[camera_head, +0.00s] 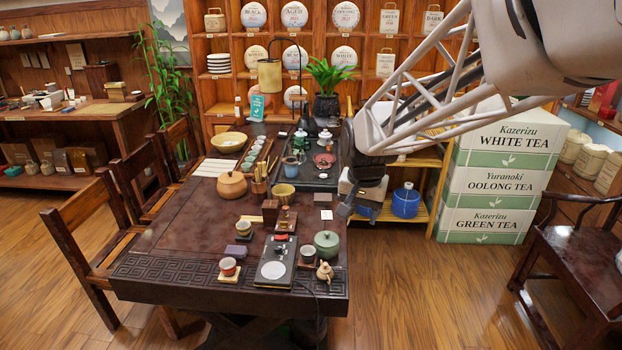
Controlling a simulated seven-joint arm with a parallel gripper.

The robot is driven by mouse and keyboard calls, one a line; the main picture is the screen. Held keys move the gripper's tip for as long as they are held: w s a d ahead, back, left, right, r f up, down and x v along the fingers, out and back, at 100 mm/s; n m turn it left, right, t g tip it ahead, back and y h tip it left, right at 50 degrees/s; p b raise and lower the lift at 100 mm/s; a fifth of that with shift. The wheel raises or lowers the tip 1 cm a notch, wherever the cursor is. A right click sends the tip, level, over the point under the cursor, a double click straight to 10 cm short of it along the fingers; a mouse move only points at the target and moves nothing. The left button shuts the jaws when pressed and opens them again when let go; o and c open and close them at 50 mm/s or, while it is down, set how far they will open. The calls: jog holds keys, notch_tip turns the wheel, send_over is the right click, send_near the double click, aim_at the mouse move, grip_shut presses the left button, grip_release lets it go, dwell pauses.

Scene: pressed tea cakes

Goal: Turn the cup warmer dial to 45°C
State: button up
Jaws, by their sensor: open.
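The cup warmer appears to be the dark rectangular slab (265,283) near the front of the tea table, with a pale round plate (274,270) on its near half. A small red and dark part (280,238) shows at its far end. It may be the dial, but it is too small to tell, and no temperature marks can be read. My gripper (342,208) is open at the table's right edge, to the right of and beyond the warmer, apart from it. Its fingers are small and partly dark against the background.
A green lidded pot (327,244) stands right of the warmer, with a small tan gourd-shaped pot (325,272) nearer. Small wooden boxes (270,211) stand behind. The table's (180,240) left middle is fairly clear.

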jog(key=w+a+f+m, duration=0.1)
jog(key=w+a+f, duration=0.8)
jog(key=w+a, duration=0.2)
jog(key=m+g, duration=0.1)
send_over(277, 247)
jog(key=f, duration=1.1)
jog(key=shift+d+f, duration=0.35)
jog(key=shift+w+a+f, duration=0.1)
jog(key=shift+a+f, duration=0.2)
jog(key=shift+f, duration=0.05)
jog(key=shift+f, duration=0.1)
jog(key=shift+f, duration=3.8)
jog(key=c, duration=0.9)
